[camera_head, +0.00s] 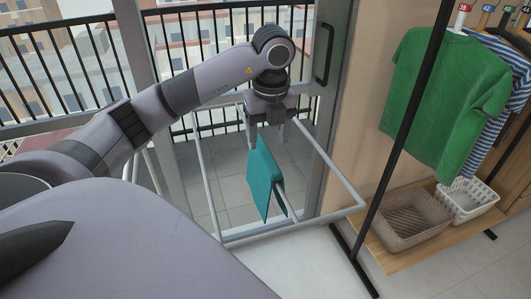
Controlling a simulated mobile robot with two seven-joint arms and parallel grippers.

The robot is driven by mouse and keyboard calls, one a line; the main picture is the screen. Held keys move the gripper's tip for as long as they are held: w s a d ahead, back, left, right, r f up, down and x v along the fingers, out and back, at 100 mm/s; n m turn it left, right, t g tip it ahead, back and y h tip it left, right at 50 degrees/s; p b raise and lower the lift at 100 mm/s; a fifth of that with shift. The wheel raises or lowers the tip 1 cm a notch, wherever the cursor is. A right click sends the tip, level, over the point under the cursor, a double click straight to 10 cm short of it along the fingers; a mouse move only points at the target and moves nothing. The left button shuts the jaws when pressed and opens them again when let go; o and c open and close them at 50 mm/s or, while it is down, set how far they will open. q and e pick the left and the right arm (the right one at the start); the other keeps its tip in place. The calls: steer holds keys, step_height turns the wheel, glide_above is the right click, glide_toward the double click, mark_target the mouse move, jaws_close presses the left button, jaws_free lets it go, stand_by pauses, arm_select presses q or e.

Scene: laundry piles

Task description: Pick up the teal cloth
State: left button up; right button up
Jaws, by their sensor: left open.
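The teal cloth (263,182) hangs folded over a bar of a light grey drying rack (340,183). My left gripper (267,145) points down just above the top of the cloth, with its two fingers apart. One finger is near the cloth's upper left edge and the other is near its upper right. I cannot tell whether either finger touches the cloth. My right gripper is not in view.
A black-framed clothes rail on the right holds a green shirt (440,100) and a striped shirt (508,90). Below are a brown basket (405,222) and a white basket (467,201) on a wooden shelf. A glass door and balcony railing stand behind.

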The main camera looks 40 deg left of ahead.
mark_target(265, 151)
arm_select(q)
steer(key=f, duration=0.5)
steer(key=shift+s+a+f+p, duration=0.1)
steer(key=shift+a+f+p, duration=0.25)
steer(key=shift+p, duration=0.05)
jaws_close()
steer(key=shift+r, duration=0.1)
